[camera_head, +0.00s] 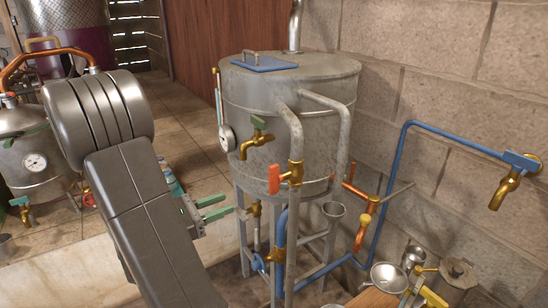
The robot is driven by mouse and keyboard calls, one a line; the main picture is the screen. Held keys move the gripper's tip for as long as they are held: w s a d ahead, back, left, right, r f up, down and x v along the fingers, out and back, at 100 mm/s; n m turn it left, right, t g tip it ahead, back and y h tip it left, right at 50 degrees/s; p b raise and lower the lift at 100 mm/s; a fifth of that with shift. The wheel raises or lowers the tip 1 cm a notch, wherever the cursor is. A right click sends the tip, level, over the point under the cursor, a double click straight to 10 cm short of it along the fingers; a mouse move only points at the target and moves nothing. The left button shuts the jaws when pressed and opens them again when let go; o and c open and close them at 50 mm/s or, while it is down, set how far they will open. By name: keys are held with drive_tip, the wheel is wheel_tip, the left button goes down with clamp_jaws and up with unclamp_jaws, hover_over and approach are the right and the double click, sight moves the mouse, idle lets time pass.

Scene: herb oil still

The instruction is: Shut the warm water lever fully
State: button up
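No label marks the warm water lever. One candidate is the red-orange lever (274,179), which stands upright beside a brass valve (294,172) on a grey pipe at the front of the tank (290,90). Another is the orange handle (357,190) on the copper and brass fitting (372,205) right of the tank. I cannot tell whether either valve is open or shut. My gripper (224,207) is left of the tank's legs, below and left of the red-orange lever. Its two green fingers are apart, with nothing seen between them.
A brass tap with a green lever (258,123) and a dial (227,138) are on the tank. A blue pipe (440,131) leads to a wall tap (508,188). Metal bowls (388,277) stand lower right. A smaller vessel (30,150) stands left.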

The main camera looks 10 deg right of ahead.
sight(270, 179)
drive_tip(key=w+d+r+p, duration=0.1)
drive_tip(key=w+d+p, duration=0.1)
drive_tip(key=d, duration=0.4)
drive_tip(key=w+d+r+n+p, duration=0.1)
drive_tip(key=w+d+r+p, duration=0.1)
drive_tip(key=d, duration=0.5)
drive_tip(key=shift+d, duration=0.2)
drive_tip(key=shift+r, duration=0.1)
drive_tip(key=shift+c, duration=0.4)
clamp_jaws()
